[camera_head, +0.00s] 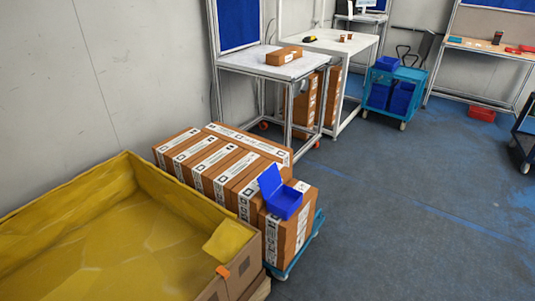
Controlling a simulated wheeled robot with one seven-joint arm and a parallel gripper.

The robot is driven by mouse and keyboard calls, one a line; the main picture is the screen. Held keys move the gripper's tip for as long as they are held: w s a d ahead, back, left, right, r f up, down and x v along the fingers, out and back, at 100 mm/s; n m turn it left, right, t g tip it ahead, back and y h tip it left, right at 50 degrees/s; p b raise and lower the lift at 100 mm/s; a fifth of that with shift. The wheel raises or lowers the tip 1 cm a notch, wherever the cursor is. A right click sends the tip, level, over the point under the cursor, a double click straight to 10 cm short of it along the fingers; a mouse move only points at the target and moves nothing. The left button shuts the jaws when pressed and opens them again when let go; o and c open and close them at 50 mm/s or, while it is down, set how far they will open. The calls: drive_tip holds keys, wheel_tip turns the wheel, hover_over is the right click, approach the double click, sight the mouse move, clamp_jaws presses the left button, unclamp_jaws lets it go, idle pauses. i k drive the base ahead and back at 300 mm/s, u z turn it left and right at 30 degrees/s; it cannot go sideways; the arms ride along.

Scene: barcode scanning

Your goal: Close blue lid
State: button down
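A small blue box (285,205) stands on top of the brown cartons near the middle of the view. Its blue lid (269,179) is open and stands up tilted at the left-back side of the box. The inside of the box is partly visible, and I cannot make out anything in it. My gripper is not in view.
Taped brown cartons (222,165) are packed on a blue cart (291,264). A large yellow-lined crate (70,255) fills the lower left. A white table (277,64) with a small carton stands behind. The blue floor (420,190) at right is clear.

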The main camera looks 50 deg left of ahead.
sight(270, 179)
drive_tip(key=u, duration=0.45)
drive_tip(key=i, duration=1.8)
drive_tip(key=u, duration=1.85)
drive_tip(key=i, duration=0.95)
drive_tip(key=u, duration=0.95)
drive_tip(key=i, duration=0.2)
drive_tip(key=u, duration=0.3)
